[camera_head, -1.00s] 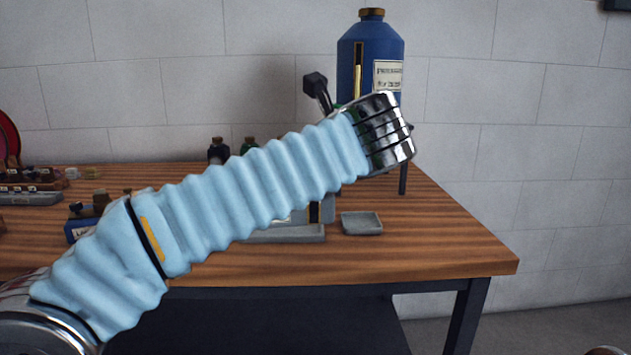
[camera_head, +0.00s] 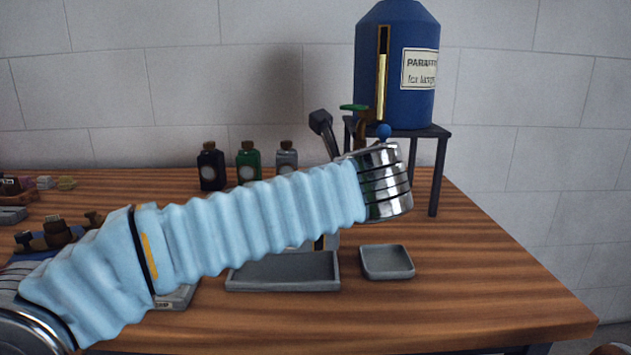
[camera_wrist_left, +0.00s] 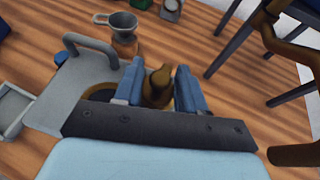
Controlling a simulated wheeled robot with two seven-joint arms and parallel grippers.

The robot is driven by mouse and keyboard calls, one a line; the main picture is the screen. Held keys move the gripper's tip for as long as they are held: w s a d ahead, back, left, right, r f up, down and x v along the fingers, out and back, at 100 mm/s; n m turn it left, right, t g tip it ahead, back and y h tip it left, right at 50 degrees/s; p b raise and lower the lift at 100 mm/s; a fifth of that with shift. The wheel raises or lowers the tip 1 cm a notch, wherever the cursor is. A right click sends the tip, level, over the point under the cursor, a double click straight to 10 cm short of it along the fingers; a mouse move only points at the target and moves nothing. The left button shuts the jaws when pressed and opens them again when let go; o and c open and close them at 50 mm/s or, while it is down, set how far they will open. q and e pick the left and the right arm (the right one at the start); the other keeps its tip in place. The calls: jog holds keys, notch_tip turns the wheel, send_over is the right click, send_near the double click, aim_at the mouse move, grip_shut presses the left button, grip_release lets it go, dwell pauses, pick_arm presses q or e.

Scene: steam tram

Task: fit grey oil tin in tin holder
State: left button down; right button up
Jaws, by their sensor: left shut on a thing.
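The grey oil tin (camera_head: 287,158) stands upright at the back of the table, right of a green tin (camera_head: 249,163) and a black tin (camera_head: 210,167). A grey tin (camera_wrist_left: 171,9) with a pale label also shows at the top of the left wrist view. My left gripper (camera_wrist_left: 158,86) is shut on a brown, brass-coloured piece (camera_wrist_left: 157,84) that I cannot identify. In the head view my own wrist and sleeve hide its fingers, in front of and right of the tins. I cannot pick out the tin holder for sure. My right gripper is not in view.
A blue paraffin drum (camera_head: 397,70) with a tap stands on a dark stand at the back right. A grey tray (camera_head: 284,284) and a small dish (camera_head: 388,262) lie at the front. The left wrist view shows a metal cup (camera_wrist_left: 122,21) and a handled grey piece (camera_wrist_left: 68,90).

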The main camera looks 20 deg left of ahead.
pick_arm(q)
jog(key=shift+f+b, duration=1.4)
jog(key=shift+b, duration=0.1)
jog(key=shift+f, duration=0.35)
jog(key=shift+a, duration=0.1)
jog(key=shift+w+a+m+t+h, duration=0.1)
jog(key=shift+a+m+t+h, duration=0.1)
jog(key=shift+m+t+h, duration=0.3)
jog(key=shift+s+d+r+p, duration=0.1)
jog(key=shift+s+d+p, duration=0.1)
jog(key=shift+p, duration=0.15)
jog(key=shift+f, duration=0.95)
dwell(0.8)
jog(key=c, duration=0.6)
grip_release()
jog(key=shift+f, duration=0.1)
